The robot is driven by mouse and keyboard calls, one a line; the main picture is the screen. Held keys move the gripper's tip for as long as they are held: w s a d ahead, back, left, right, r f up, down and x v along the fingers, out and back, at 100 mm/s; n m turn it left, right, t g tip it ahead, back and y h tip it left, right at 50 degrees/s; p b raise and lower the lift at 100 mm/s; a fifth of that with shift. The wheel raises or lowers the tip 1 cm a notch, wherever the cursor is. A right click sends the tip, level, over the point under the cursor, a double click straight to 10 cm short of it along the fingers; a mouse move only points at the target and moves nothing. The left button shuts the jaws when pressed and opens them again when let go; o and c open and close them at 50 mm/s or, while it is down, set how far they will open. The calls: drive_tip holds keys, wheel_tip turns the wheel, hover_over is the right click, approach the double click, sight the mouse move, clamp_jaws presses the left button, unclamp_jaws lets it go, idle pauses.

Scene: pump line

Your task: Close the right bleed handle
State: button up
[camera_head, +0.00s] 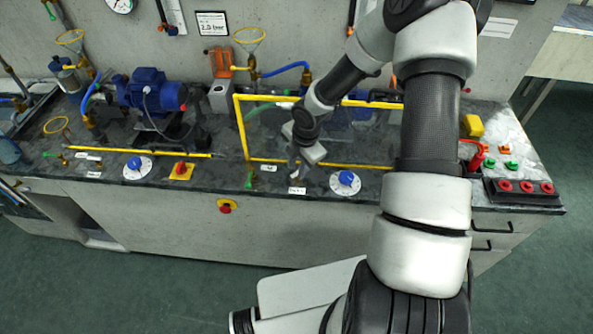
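A small green handle (249,179) hangs at the front left corner of the yellow-framed guard on the bench; it appears to be the right bleed handle. It points roughly down toward the bench's front edge. A similar green handle (65,160) shows at the far left. My gripper (295,172) is low over the front of the bench, to the right of the right green handle and apart from it. Its fingers are small and partly hidden by its own body, so I cannot tell whether they are open.
A blue dial knob (346,178) sits to the right, and a red knob on a yellow plate (181,170) to the left. Red buttons (526,187) line the right end. The floor in front is clear.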

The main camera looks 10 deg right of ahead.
drive_tip(key=shift+w+f, duration=0.15)
drive_tip(key=shift+f, duration=0.65)
clamp_jaws()
drive_tip(key=shift+a, duration=0.1)
drive_tip(key=shift+m+b, duration=0.3)
drive_tip(key=shift+b, duration=0.2)
drive_tip(key=m+b, duration=0.3)
drive_tip(key=shift+w+a+f+m+h, duration=0.2)
drive_tip(key=shift+m+h, duration=0.1)
drive_tip(key=shift+h, duration=0.1)
drive_tip(key=shift+w+r+m+h+b, duration=0.1)
drive_tip(key=shift+m+h+b, duration=0.1)
drive_tip(key=shift+m+b, duration=0.8)
drive_tip(key=shift+w+r+m+h+b, duration=0.1)
drive_tip(key=shift+m+h+b, duration=0.1)
drive_tip(key=shift+m+b, duration=0.8)
drive_tip(key=shift+m, duration=0.4)
unclamp_jaws()
